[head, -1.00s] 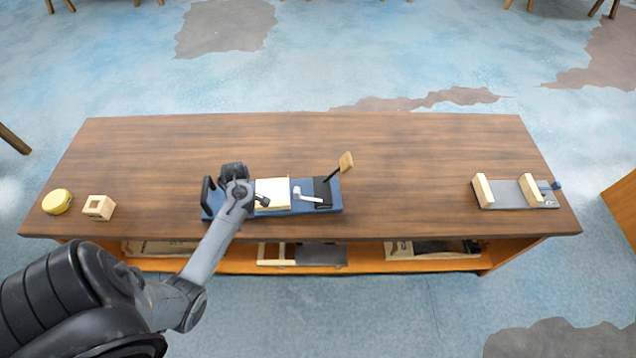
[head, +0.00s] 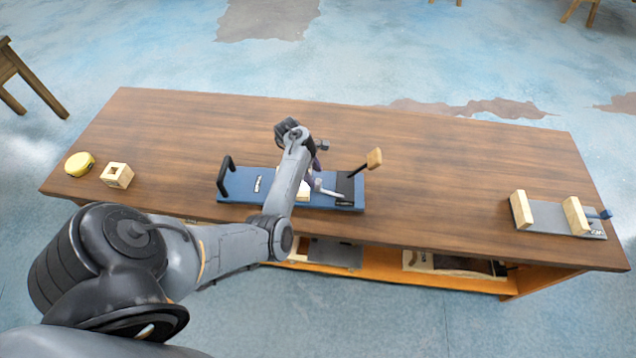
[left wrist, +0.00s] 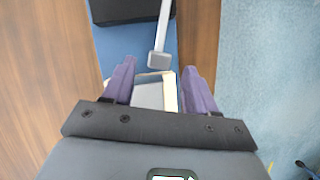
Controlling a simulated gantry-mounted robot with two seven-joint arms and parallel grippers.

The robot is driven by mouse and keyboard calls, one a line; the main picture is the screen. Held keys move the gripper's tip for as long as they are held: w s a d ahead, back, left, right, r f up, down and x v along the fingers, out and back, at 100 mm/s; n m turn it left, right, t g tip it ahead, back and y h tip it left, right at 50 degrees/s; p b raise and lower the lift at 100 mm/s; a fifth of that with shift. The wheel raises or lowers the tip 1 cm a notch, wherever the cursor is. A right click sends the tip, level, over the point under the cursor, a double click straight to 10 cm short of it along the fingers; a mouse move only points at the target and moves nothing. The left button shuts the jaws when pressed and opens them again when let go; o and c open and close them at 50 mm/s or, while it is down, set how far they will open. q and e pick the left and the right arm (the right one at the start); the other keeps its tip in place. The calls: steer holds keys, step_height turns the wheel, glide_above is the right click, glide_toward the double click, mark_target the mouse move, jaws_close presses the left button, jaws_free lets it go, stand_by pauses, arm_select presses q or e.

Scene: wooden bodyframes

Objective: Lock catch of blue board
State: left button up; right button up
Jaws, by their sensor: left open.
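The blue board (head: 235,190) lies near the front edge of the table, with a black handle at its left end. A pale block (head: 303,192) sits on it, partly hidden by my left arm. The light grey catch (head: 328,192) is right of the block; in the left wrist view its arm runs down to a square grey end (left wrist: 160,60). My left gripper (head: 314,176) is over the board by the block and catch. In the left wrist view its purple fingers (left wrist: 160,68) are open, one on each side of the pale block (left wrist: 153,92). My right gripper is not in view.
A lever with a wooden knob (head: 374,159) rises at the board's right end. A grey board with two wooden blocks (head: 548,216) is at the table's right. A yellow round item (head: 79,164) and a wooden cube (head: 117,175) are at the left. The table's back (head: 300,118) is clear.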

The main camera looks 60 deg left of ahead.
mark_target(318, 181)
arm_select(q)
steer(key=shift+b+x, duration=0.35)
steer(key=shift+x, duration=2.1)
jaws_close()
